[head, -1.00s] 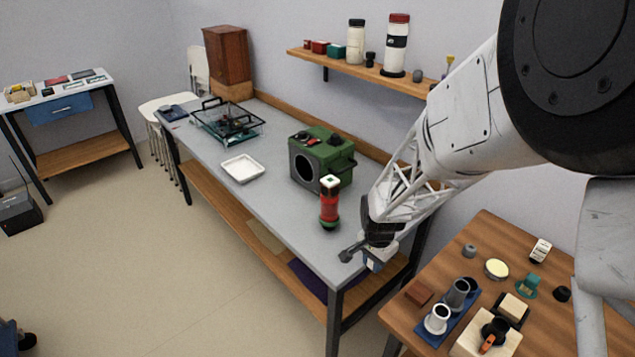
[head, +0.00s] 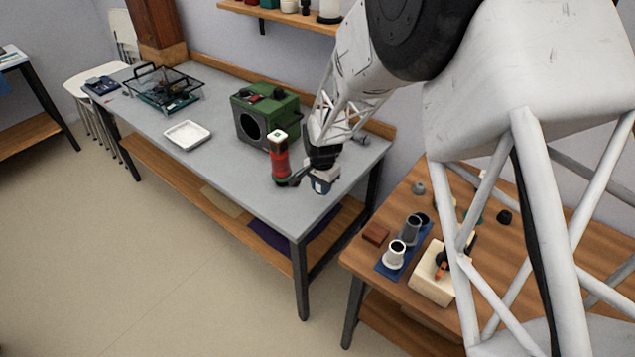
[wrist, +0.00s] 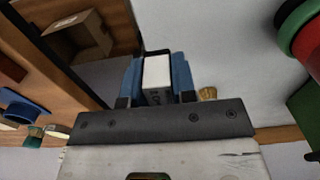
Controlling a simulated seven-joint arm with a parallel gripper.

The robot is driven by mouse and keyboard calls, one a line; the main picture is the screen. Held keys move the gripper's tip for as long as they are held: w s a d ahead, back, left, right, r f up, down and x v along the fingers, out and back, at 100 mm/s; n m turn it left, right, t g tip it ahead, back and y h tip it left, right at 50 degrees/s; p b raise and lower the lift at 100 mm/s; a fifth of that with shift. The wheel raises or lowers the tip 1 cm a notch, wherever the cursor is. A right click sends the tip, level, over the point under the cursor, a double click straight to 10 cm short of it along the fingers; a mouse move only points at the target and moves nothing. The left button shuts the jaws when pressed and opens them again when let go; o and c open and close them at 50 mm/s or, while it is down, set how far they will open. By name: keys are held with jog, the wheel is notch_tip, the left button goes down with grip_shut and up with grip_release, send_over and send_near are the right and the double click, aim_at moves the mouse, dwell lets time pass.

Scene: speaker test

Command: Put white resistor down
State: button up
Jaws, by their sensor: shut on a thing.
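My gripper (wrist: 157,80) is shut on the white resistor (wrist: 157,70), a small white block with dark marks on its near face, held between two blue fingers. In the head view my gripper (head: 322,184) is near the right end of the grey bench (head: 225,160), just right of a red and green cylinder (head: 280,165). The resistor cannot be made out clearly there. I cannot tell its exact height above the bench.
A green box (head: 268,112) stands behind the cylinder. A white tray (head: 187,135) and a wire-frame basket (head: 165,88) are farther left. A wooden table (head: 400,275) with several small parts stands at the right. The bench front between tray and cylinder is clear.

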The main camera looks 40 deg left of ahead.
jog(key=shift+w+a+f, duration=0.15)
jog(key=shift+w+a, duration=0.65)
jog(key=shift+a, duration=0.15)
jog(key=shift+w+a+f, duration=0.1)
jog(key=shift+w+a, duration=0.7)
jog(key=shift+a, duration=0.15)
jog(key=shift+w+a, duration=0.1)
jog(key=shift+w+a, duration=0.15)
jog(key=shift+a, duration=0.05)
jog(key=shift+f, duration=1.8)
jog(key=shift+f, duration=0.15)
jog(key=o, duration=0.9)
jog(key=shift+r, duration=0.2)
notch_tip(320, 180, up, 12)
